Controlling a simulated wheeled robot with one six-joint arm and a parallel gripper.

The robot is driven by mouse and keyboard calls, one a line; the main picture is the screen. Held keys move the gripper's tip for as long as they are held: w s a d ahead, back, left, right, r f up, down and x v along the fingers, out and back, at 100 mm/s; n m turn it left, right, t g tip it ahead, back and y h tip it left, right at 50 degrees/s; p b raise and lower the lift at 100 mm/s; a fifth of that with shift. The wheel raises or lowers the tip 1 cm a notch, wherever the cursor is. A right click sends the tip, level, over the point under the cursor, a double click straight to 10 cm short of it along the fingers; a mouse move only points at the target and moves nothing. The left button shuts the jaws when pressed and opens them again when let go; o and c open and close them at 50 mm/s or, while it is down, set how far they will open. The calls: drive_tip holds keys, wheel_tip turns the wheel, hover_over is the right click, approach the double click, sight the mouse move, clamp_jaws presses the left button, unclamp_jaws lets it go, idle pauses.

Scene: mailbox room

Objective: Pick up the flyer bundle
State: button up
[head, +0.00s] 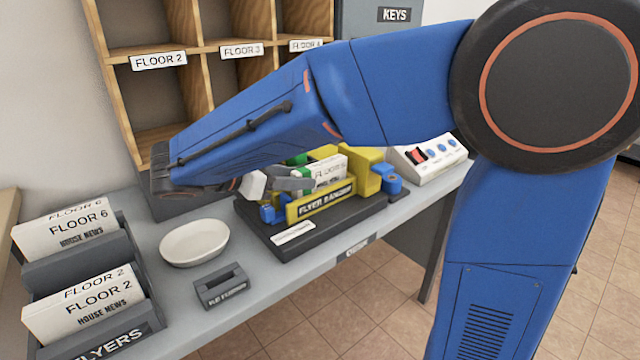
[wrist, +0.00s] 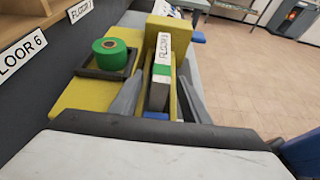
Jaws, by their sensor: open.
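The flyer bundle (head: 328,172) is a white stack with a floor label, lying in the yellow flyer bander (head: 320,203) on the desk. In the wrist view the bundle (wrist: 160,72) stands on edge with a green band across it. My gripper (head: 288,184) is open at the bander, at the near end of the bundle. In the wrist view the grey fingers of my gripper (wrist: 157,98) lie on either side of the bundle, with a gap visible at the left. I cannot tell whether the right finger touches it. My arm hides part of the bander in the head view.
A green tape roll (wrist: 109,50) sits on the bander beside the bundle. A white dish (head: 195,243), a small grey holder (head: 222,287) and a flyer rack (head: 140,318) stand left on the desk. Wooden pigeonholes (head: 160,62) rise behind; a button panel (head: 428,152) is at right.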

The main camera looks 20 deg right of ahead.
drive_tip(key=shift+x, duration=2.4)
clamp_jaws()
drive_tip(key=shift+r, duration=0.1)
wheel_tip(320, 180, up, 10)
drive_tip(key=shift+f, duration=0.2)
drive_tip(key=shift+s+r, duration=0.1)
drive_tip(key=shift+r, duration=0.05)
